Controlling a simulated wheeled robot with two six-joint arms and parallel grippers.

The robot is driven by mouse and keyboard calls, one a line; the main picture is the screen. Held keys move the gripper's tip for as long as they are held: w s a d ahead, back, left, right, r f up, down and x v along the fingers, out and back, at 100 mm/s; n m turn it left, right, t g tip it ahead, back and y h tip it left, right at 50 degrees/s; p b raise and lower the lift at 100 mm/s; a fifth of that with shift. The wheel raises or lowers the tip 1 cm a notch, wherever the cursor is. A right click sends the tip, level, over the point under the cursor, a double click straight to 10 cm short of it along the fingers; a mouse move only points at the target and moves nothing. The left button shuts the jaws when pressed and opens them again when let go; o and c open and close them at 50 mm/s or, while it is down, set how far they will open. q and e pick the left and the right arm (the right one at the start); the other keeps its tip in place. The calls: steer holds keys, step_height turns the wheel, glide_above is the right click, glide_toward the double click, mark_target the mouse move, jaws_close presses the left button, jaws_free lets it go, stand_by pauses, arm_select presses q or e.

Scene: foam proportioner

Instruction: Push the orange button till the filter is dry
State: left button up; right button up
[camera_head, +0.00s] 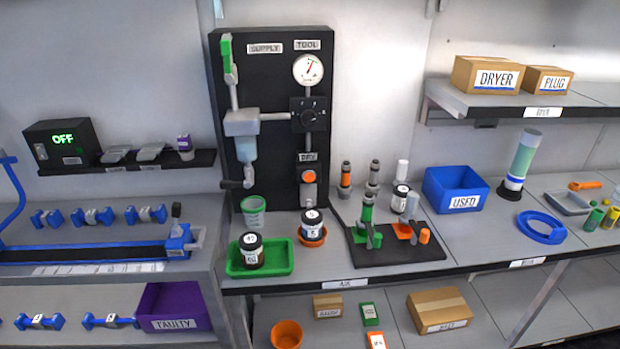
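The orange button (308,177) sits on a grey mount low on the right side of the black upright panel (276,90), under a label that seems to read DRY. Nothing touches it. On the panel's left side, a grey block carries a translucent bluish bowl (246,149), which looks like the filter. Whether it holds liquid is too small to tell. A black-handled valve (236,184) is below the bowl. Neither of my grippers is in view.
A green tray (284,258) with a dark jar, a clear green cup (253,212) and another jar (311,222) in an orange dish stand before the panel. A black mat (385,252) with green and orange fittings lies right of them. A blue USED bin (455,187) stands further right.

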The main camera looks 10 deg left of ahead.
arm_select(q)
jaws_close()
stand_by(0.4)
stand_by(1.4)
